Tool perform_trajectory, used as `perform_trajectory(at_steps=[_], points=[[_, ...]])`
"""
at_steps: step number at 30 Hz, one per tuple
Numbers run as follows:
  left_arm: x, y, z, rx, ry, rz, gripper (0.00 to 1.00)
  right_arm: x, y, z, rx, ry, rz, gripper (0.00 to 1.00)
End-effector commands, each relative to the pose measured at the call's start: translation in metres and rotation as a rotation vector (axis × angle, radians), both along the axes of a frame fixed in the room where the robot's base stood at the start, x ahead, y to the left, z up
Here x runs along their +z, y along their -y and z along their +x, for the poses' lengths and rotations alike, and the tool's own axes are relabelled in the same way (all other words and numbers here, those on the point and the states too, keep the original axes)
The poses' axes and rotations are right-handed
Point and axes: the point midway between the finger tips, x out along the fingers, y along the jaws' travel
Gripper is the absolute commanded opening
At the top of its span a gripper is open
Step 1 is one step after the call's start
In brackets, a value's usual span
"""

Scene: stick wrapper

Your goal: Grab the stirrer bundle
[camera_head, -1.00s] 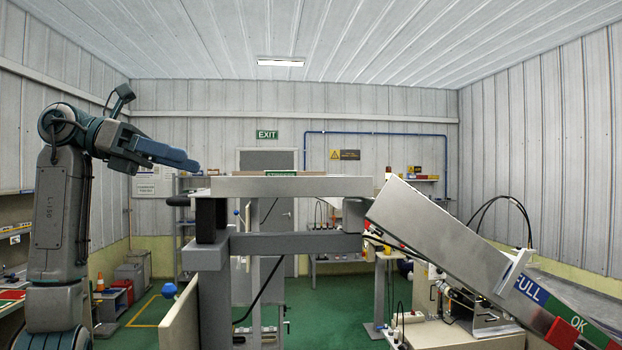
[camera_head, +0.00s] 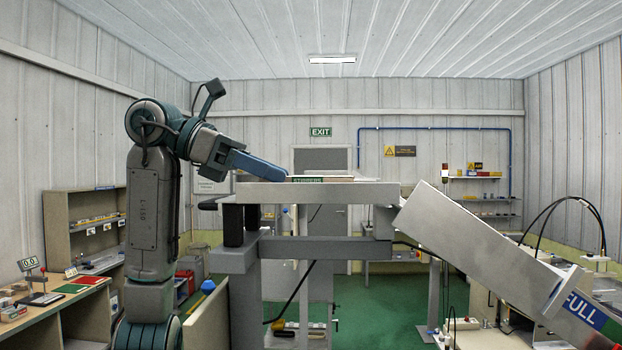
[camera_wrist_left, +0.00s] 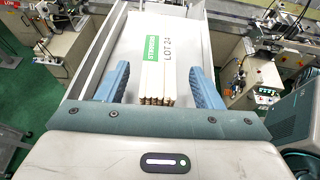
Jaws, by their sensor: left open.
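The stirrer bundle (camera_wrist_left: 157,84) is a block of pale wooden sticks, seen in the left wrist view on a light tray (camera_wrist_left: 190,35). My left gripper (camera_wrist_left: 160,74) is open, with one blue finger on each side of the bundle and a gap on both sides. In the head view my left gripper (camera_head: 283,174) reaches in from the left over the raised metal tray (camera_head: 330,192). My right gripper is in neither view.
The tray has a raised wall (camera_wrist_left: 97,58) on the left. In the head view a sloping metal chute (camera_head: 470,240) runs down to the right. A bench (camera_head: 60,305) stands at the lower left.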

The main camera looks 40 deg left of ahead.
Motion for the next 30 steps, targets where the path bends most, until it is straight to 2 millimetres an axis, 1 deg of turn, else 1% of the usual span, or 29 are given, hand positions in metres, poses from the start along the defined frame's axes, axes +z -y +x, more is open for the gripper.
perform_trajectory(at_steps=[1, 3, 6, 10, 14, 15, 17, 18, 20, 22, 30], points=[[-0.001, 0.004, 0.003, 0.000, -0.003, 0.002, 0.60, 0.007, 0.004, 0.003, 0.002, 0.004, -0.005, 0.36], [-0.004, 0.011, 0.008, -0.001, -0.002, 0.001, 0.60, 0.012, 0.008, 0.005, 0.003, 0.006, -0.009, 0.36], [-0.009, 0.018, 0.013, -0.001, -0.001, 0.001, 0.60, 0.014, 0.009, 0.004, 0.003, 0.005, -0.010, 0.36], [-0.011, 0.020, 0.014, 0.000, 0.001, -0.001, 0.60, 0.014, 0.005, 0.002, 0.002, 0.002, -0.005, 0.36], [-0.011, 0.020, 0.014, 0.000, 0.001, -0.001, 0.60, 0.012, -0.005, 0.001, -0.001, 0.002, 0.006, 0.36], [-0.011, 0.020, 0.014, 0.000, 0.001, -0.001, 0.56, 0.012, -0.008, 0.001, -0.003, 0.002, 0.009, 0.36], [-0.011, 0.020, 0.014, 0.000, 0.001, -0.001, 0.44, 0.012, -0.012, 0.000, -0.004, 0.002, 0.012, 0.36], [-0.011, 0.020, 0.014, 0.000, 0.001, -0.001, 0.37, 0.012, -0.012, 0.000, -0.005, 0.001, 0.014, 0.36], [-0.011, 0.020, 0.014, 0.000, 0.001, -0.001, 0.25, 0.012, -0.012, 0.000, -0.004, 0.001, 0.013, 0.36], [-0.011, 0.020, 0.014, 0.000, 0.001, -0.001, 0.11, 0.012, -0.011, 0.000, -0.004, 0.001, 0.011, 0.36], [-0.011, 0.020, 0.014, 0.000, 0.001, -0.001, 0.11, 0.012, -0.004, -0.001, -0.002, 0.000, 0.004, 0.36]])
